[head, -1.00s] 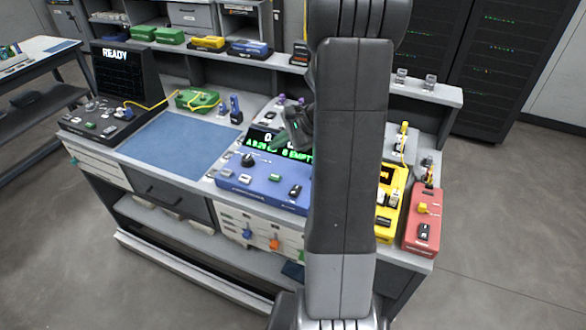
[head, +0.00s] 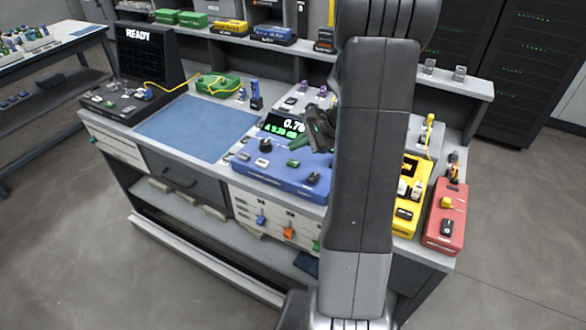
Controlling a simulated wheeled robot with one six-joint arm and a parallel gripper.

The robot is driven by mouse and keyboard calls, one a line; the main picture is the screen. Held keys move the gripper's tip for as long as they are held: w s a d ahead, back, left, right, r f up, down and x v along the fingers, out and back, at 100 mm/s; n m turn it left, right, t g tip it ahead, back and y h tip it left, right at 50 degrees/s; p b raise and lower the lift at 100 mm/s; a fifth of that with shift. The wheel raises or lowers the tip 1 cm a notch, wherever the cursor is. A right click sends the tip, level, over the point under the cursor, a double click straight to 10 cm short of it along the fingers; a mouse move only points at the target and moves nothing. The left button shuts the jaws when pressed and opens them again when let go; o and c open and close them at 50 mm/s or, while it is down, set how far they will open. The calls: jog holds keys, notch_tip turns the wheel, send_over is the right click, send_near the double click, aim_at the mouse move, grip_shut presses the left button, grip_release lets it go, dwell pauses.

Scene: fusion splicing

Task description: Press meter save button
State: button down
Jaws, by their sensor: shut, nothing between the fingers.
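The blue meter (head: 282,180) stands on the bench, left of my upright arm. Its dark tilted display (head: 272,127) shows green text reading about "A 0.29 dB" and a white number starting "0.7"; the right part is hidden by my gripper. Its front panel carries a dark knob (head: 265,145), a green button (head: 293,162), pale buttons (head: 262,162) and a dark switch (head: 313,179). The labels are too small to read. My gripper (head: 299,144) is shut and empty, pointing down-left over the meter's right half, just above the panel. Contact cannot be told.
A blue mat (head: 200,127) lies left of the meter. A black device (head: 150,60) reading "READY" stands beyond it. A yellow device (head: 406,214) and a red box (head: 446,215) stand right of my arm. A shelf with coloured cases runs behind.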

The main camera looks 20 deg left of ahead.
aim_at(288, 161)
jog(key=shift+f+b, duration=0.7)
jog(key=shift+f, duration=0.85)
jog(key=shift+f, duration=0.1)
dwell(0.7)
jog(key=shift+f+b, duration=0.3)
jog(key=shift+f+b, duration=0.35)
jog(key=shift+f, duration=0.1)
dwell(0.6)
dwell(0.3)
jog(key=shift+r+p, duration=0.7)
jog(key=shift+r, duration=0.2)
jog(key=shift+r, duration=0.1)
notch_tip(288, 161, up, 5)
jog(key=p, duration=0.4)
